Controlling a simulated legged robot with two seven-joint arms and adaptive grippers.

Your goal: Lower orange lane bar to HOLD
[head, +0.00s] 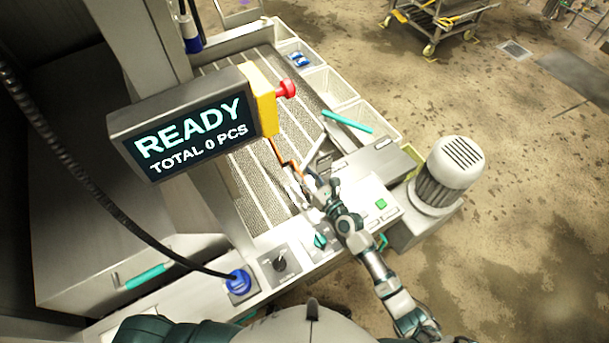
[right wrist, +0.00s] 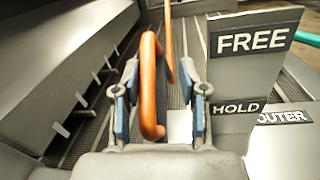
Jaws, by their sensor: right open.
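The orange lane bar (head: 283,153) stands over the ribbed lanes beside the READY screen. In the right wrist view the orange bar (right wrist: 149,90) is a raised loop that runs up between my fingers. My right gripper (head: 309,188) is at the near end of the bar. In the right wrist view my right gripper (right wrist: 160,108) is open, with one blue-padded finger on each side of the bar and gaps showing. A FREE label (right wrist: 252,42) is above a HOLD label (right wrist: 238,108), right of the fingers. My left gripper is not seen.
The screen (head: 195,135) reads READY, TOTAL 0 PCS. A red button (head: 286,89) sits on a yellow box beside it. A teal bar (head: 347,121) lies by white bins. A motor (head: 449,170) stands at the right. A dark cable (head: 75,175) hangs left.

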